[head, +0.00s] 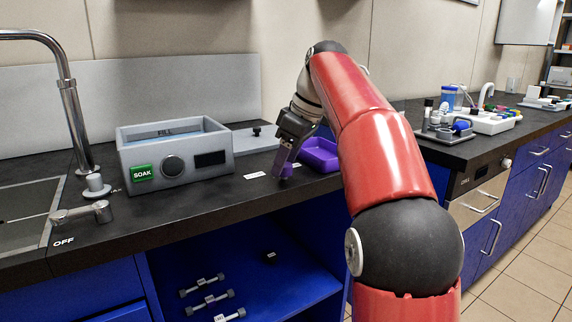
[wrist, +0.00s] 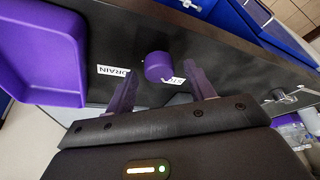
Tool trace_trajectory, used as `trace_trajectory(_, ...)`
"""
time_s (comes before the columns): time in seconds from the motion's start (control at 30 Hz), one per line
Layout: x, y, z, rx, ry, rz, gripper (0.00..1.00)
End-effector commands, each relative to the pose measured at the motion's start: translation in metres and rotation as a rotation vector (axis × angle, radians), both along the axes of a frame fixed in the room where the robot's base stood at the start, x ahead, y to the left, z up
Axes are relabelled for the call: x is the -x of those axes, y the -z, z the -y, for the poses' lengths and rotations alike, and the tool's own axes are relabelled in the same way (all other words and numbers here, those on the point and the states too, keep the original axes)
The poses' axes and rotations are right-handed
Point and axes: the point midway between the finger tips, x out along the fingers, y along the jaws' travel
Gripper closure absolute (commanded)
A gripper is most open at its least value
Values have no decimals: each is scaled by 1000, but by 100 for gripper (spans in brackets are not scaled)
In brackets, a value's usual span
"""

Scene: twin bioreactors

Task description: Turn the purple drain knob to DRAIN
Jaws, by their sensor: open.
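The purple drain knob (wrist: 158,67) shows in the wrist view as a short round cylinder on the black counter. A white DRAIN label (wrist: 114,71) lies to its left. A second white label (wrist: 174,80), partly hidden, lies at its lower right; I read only its first letters, "ST". My gripper (wrist: 163,90) is open, its purple fingers pointing toward the knob with the knob in the gap between them in the picture. I cannot tell whether they touch it. In the head view my gripper (head: 285,170) reaches down near the counter's front edge, and the knob cannot be made out.
A purple tray (head: 320,150) stands just right of my gripper, also in the wrist view (wrist: 38,50). A sink tap (head: 72,100) and lever (head: 80,212) are farther left. Dumbbell-like pieces (head: 207,303) lie on the blue shelf below.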

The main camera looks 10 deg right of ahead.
Motion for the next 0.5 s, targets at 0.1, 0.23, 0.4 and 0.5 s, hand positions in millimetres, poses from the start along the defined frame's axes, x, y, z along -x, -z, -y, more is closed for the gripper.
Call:
trace_trajectory(0.1,-1,3,-1,1,0,1,46)
trace_trajectory(0.23,-1,3,-1,0,1,2,46)
trace_trajectory(0.4,-1,3,-1,1,1,1,59)
trace_trajectory(0.5,-1,3,-1,1,2,1,72)
